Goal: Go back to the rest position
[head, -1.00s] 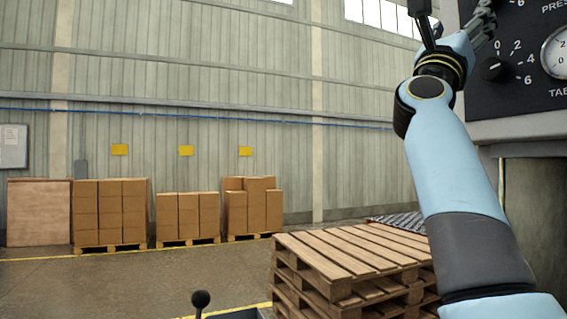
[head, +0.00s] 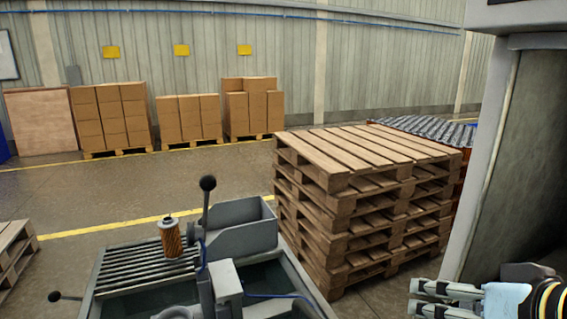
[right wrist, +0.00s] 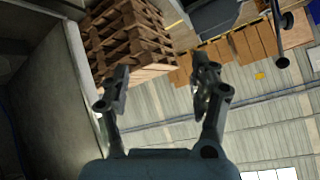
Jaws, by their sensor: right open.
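My right gripper (head: 416,298) is at the lower right of the head view, its fingers pointing left. In the right wrist view its two fingers (right wrist: 160,72) stand apart with nothing between them, so it is open and empty. It is well to the right of the workstation and apart from it. My left gripper is not in view. An orange-brown filter cartridge (head: 172,240) stands upright on the slatted rack (head: 130,268) at the lower left.
A grey bin (head: 240,240) and black-knobbed levers (head: 207,184) sit beside the cartridge. A grey machine (head: 490,160) stands at the right. Cartons (head: 187,120) line the back wall.

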